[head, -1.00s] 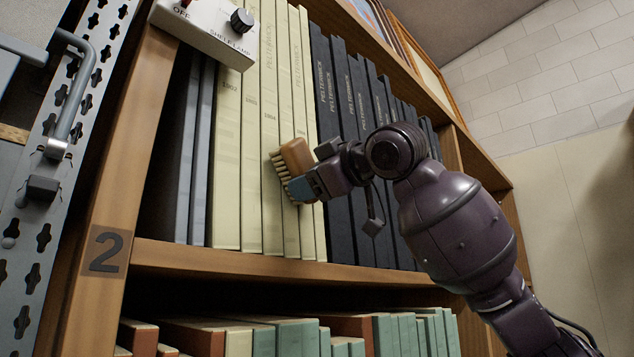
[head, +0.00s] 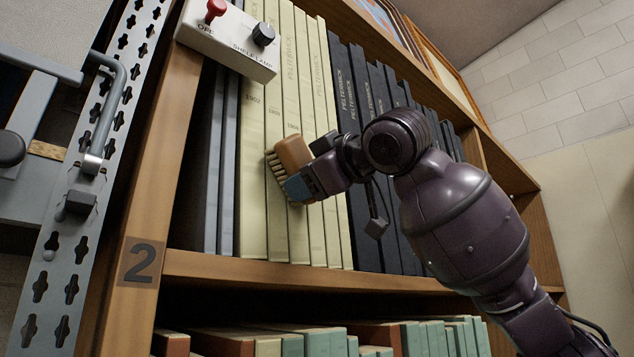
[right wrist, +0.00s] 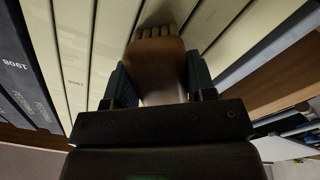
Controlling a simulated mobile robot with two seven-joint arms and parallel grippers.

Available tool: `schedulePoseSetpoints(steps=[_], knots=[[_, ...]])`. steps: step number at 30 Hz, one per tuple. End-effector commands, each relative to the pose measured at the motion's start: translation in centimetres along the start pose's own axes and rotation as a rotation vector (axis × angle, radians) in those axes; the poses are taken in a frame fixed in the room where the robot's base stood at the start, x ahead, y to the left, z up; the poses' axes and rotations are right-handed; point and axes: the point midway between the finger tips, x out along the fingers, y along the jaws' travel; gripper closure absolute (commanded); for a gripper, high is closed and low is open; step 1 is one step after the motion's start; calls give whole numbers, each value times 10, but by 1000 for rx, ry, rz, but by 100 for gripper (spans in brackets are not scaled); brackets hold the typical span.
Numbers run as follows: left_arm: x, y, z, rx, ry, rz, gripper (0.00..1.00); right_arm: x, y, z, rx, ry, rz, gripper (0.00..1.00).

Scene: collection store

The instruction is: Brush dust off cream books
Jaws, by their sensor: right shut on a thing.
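The cream books (head: 250,205) stand upright in a row on the shelf, between grey volumes on the left and dark blue ones on the right. My right gripper (head: 306,178) is shut on a brush (head: 292,152) with a brown wooden back and pale bristles. The bristles are at the spines of the left cream books; whether they touch is hard to tell. In the right wrist view the brush (right wrist: 156,72) sits between the two fingers (right wrist: 158,84), bristles toward the cream spines (right wrist: 110,40). I cannot clearly make out dust. My left gripper is not in view.
A white shelf-lamp switch box (head: 228,40) with a red lever and black knob hangs above the books. Dark blue books (head: 362,215) stand close behind my right arm. The wooden upright (head: 150,220) marked 2 and a perforated metal post (head: 75,205) bound the left side.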

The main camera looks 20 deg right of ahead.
Motion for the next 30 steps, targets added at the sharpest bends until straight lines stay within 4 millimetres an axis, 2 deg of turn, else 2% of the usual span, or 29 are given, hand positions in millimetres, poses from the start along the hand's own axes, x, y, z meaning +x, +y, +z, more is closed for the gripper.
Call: schedulePoseSetpoints(steps=[18,30], knots=[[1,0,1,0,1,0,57,1,-25,-23,-1,0,0,87],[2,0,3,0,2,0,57,-3,-26,-24,0,0,2,87]])
